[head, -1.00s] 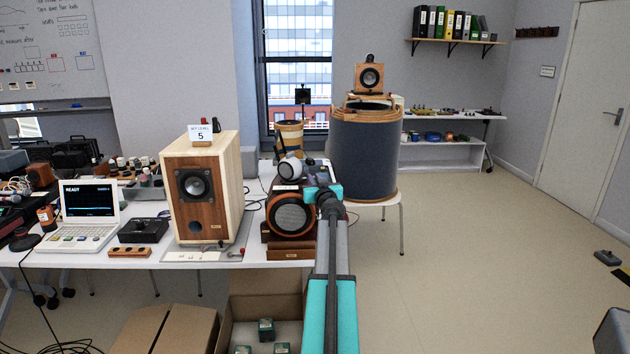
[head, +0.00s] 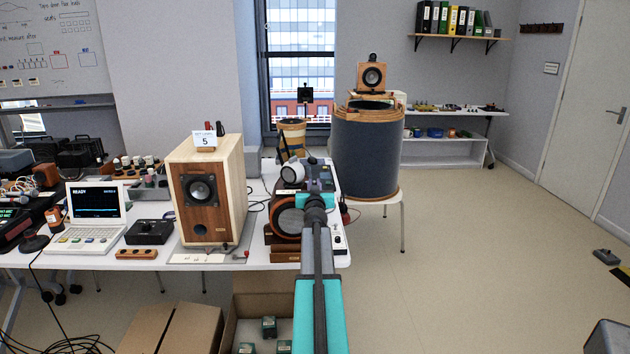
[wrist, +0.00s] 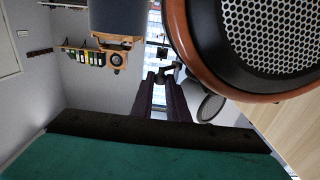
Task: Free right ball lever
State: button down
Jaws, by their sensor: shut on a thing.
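My gripper (wrist: 163,80) shows in the wrist view as two dark fingers, shut on a small dark thing (wrist: 167,71) whose shape is hard to make out. In the head view my arm hides most of the gripper, over the right end of the table. A round mesh-fronted speaker with an orange rim (wrist: 180,30) is close beside the fingers in the wrist view; it also shows in the head view (head: 286,217), partly behind my arm. A small red-ended lever (head: 246,254) stands on the grey plate before the wooden speaker. I cannot tell which lever is the right ball lever.
The wooden speaker (head: 207,190) with a "5" card stands on the white table (head: 180,261). A laptop (head: 88,217) and a black box (head: 149,232) are to its left. A tall dark drum (head: 366,155) stands behind right.

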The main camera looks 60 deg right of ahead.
jog(key=shift+w+a+r+m+g+h+p, duration=0.35)
jog(key=shift+m+g+p, duration=0.35)
jog(key=shift+p, duration=2.6)
jog(key=shift+w+a+m+g+h+p, duration=0.15)
jog(key=shift+m+g+h+p, duration=0.55)
jog(key=shift+p, duration=2.55)
jog(key=shift+w+a+f+g+p, duration=0.1)
jog(key=shift+a+f+g+p, duration=0.15)
jog(key=shift+g+p, duration=0.85)
jog(key=shift+t+p, duration=0.3)
jog(key=shift+t, duration=0.1)
jog(key=c, duration=1.7)
grip_release()
jog(key=shift+f, duration=0.1)
jog(key=shift+b+v, duration=0.4)
jog(key=shift+v, duration=1.1)
jog(key=b+v, duration=0.2)
jog(key=v, duration=0.8)
jog(key=shift+s+a, duration=0.2)
jog(key=shift+a, duration=0.15)
